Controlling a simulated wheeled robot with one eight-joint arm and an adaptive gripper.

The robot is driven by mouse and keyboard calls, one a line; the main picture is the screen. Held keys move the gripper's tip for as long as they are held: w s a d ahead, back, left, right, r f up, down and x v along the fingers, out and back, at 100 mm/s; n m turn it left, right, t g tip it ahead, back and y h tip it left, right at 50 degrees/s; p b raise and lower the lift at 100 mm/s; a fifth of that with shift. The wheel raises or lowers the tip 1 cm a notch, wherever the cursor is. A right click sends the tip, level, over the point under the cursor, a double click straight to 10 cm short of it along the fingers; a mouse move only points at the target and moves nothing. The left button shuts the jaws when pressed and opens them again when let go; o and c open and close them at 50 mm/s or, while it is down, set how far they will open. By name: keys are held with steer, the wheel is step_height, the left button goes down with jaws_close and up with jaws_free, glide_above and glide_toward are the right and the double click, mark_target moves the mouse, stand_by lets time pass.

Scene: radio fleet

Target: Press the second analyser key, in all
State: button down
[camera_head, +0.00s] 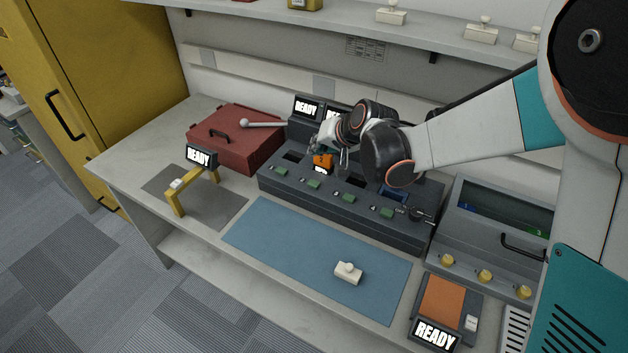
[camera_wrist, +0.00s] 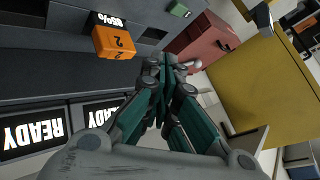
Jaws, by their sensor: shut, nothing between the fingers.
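My gripper (camera_head: 328,142) is shut and empty above the dark grey bank, beside an orange block (camera_head: 323,160). In the wrist view its closed fingers (camera_wrist: 165,88) point away from that block, which bears a "2" (camera_wrist: 113,42) and a small percent display. The bank (camera_head: 342,213) has several green keys along its front, one (camera_head: 313,183) near the block. A device with an orange pad (camera_head: 442,300) stands at front right with a pale key (camera_head: 471,323) and a READY screen (camera_head: 436,335). No label shows which device is the analyser. The gripper touches no key that I can see.
A red case (camera_head: 235,140) stands at back left. A yellow stand (camera_head: 175,202) with a READY screen (camera_head: 201,156) is on a grey mat. A blue mat (camera_head: 290,245) holds a pale stamp-like object (camera_head: 348,273). A grey cabinet (camera_head: 470,240) with yellow knobs stands right.

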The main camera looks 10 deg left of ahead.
mark_target(317, 182)
steer(key=shift+f, duration=0.15)
step_height(317, 182, down, 9)
steer(key=b, duration=0.6)
steer(key=shift+r, duration=0.2)
steer(key=shift+f, duration=0.1)
stand_by(1.3)
steer(key=shift+f+b, duration=0.25)
steer(key=shift+b, duration=0.2)
steer(key=shift+f+b, duration=0.35)
steer(key=shift+f, duration=0.1)
stand_by(0.5)
steer(key=shift+r, duration=0.15)
steer(key=shift+r+p, duration=0.55)
steer(key=shift+r, duration=0.2)
steer(key=shift+r+p, duration=1.65)
steer(key=shift+r, duration=0.8)
